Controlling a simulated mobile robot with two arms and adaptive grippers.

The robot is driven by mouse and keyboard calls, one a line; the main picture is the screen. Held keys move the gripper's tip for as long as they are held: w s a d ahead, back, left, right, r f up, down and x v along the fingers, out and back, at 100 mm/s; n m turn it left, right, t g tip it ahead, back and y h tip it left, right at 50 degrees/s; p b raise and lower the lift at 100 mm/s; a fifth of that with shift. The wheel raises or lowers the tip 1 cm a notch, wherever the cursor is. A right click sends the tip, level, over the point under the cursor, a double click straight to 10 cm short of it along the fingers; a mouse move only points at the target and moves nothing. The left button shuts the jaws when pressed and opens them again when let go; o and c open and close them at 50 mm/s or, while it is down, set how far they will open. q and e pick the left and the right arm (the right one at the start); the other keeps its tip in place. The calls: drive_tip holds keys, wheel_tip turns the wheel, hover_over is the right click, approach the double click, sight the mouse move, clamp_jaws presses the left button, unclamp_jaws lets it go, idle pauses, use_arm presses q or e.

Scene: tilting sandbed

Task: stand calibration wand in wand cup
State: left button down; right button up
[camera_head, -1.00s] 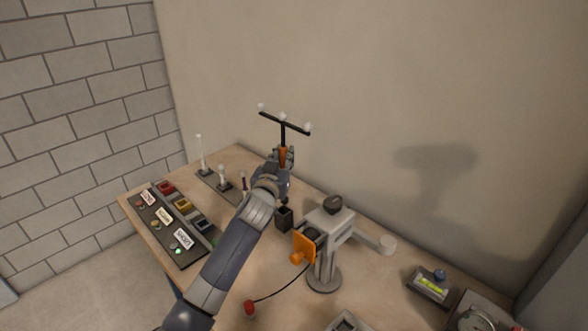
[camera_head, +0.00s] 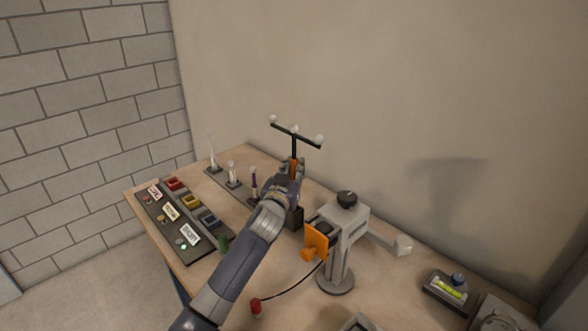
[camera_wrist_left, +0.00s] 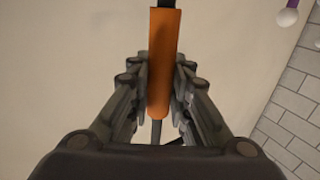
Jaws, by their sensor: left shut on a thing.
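The calibration wand (camera_head: 294,146) is a black T-shaped rod with white balls on its crossbar and an orange grip. It stands upright in my left gripper (camera_head: 292,174). In the left wrist view my left gripper (camera_wrist_left: 158,100) is shut on the orange grip of the wand (camera_wrist_left: 163,60). The wand cup (camera_head: 296,217) is a dark square holder on the table, just below and beside the gripper, partly hidden by the hand. Whether the wand's lower end is inside the cup is hidden. My right gripper is not in view.
A grey stand with an orange plate (camera_head: 316,240) stands close right of the cup. A panel with coloured blocks (camera_head: 178,215) lies left, with several small upright posts (camera_head: 232,174) behind it. A level (camera_head: 448,288) lies at right. The wall is close behind.

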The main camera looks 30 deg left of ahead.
use_arm(q)
drive_tip(key=shift+f+b, duration=1.1)
drive_tip(key=shift+f, duration=0.7)
drive_tip(key=c, duration=1.4)
unclamp_jaws()
